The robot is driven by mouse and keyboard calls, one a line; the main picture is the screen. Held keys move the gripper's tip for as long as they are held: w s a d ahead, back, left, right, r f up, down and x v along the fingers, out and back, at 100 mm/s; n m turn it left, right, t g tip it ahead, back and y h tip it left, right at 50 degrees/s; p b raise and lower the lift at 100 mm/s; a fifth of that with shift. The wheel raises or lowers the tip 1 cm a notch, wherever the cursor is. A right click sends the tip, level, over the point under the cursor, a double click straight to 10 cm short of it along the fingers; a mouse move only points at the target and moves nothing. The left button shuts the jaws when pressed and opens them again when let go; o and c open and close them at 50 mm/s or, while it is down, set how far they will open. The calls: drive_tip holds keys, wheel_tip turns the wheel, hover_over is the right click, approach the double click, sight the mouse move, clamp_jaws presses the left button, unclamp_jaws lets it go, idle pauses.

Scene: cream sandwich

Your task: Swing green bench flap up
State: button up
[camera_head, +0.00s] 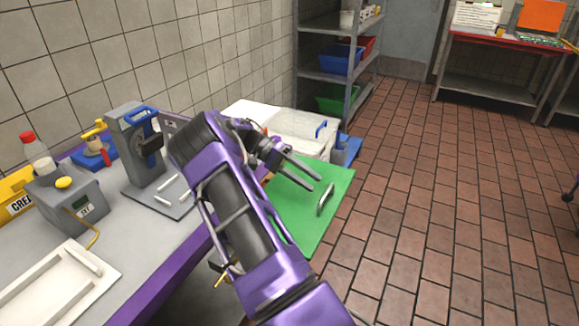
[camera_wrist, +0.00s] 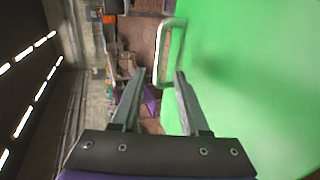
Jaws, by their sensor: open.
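The green bench flap (camera_head: 335,184) is a flat bright green panel at the right end of the bench, partly hidden behind my arm. It also fills the right of the wrist view (camera_wrist: 250,70). I cannot tell its exact tilt. A pale metal loop handle (camera_head: 325,200) stands out from it near its right edge. My gripper (camera_head: 315,184) is open and empty, above the panel and just short of the handle in the picture. In the wrist view the handle (camera_wrist: 160,55) is ahead of my open fingers (camera_wrist: 160,76), its near end between the tips; no contact is clear.
White bins (camera_head: 295,130) stand behind the flap. A shelf rack (camera_head: 340,75) is at the back. The tiled floor (camera_head: 450,200) at right is clear.

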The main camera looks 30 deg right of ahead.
drive_tip(key=v, duration=0.9)
idle(0.4)
